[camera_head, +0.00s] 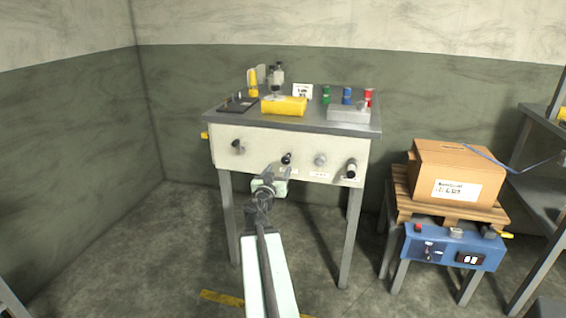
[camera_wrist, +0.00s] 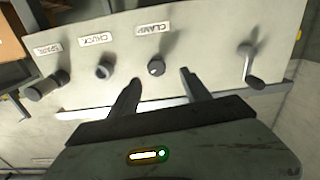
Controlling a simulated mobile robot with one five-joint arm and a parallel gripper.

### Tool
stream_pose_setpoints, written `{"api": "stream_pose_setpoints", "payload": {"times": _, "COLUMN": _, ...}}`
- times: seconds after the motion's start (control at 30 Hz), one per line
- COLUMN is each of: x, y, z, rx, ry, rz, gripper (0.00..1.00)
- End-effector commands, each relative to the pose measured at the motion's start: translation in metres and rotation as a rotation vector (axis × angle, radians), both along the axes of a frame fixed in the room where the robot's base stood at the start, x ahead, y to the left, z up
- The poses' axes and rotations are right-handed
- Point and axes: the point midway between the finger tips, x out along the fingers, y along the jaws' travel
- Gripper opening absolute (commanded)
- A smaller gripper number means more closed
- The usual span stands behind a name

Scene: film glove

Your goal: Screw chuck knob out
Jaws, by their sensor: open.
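The chuck knob (camera_head: 320,160) sits on the pale front panel of the bench. In the wrist view the chuck knob (camera_wrist: 103,70) is a dark round knob by the label CHUCK (camera_wrist: 95,40). My gripper (camera_head: 274,172) is in front of the panel, left of the chuck knob. In the wrist view my gripper (camera_wrist: 160,80) has its two fingers apart with nothing between them. Their tips point toward the clamp knob (camera_wrist: 156,67), which shows beyond them by the CLAMP label. The chuck knob is outside the fingers, to the left there.
A crank (camera_wrist: 253,66) and a spare handle (camera_wrist: 46,86) stick out of the same panel. The bench top (camera_head: 230,119) holds a yellow block (camera_head: 284,106), a grey box (camera_head: 348,114) and small coloured cylinders. A cardboard box (camera_head: 455,170) stands on a pallet at the right.

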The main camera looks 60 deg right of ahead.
Motion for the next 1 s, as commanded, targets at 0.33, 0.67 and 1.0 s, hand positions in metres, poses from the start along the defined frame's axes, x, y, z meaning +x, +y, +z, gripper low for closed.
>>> {"api": "stream_pose_setpoints", "payload": {"times": 0.33, "x": 0.000, "y": -0.035, "z": 0.000, "rx": 0.000, "ry": 0.001, "rz": -0.014, "gripper": 0.55}}
{"api": "stream_pose_setpoints", "payload": {"times": 0.67, "x": 0.014, "y": -0.082, "z": 0.000, "rx": -0.001, "ry": 0.002, "rz": -0.014, "gripper": 0.55}}
{"api": "stream_pose_setpoints", "payload": {"times": 1.0, "x": 0.013, "y": -0.081, "z": 0.000, "rx": -0.001, "ry": 0.002, "rz": -0.014, "gripper": 0.19}}
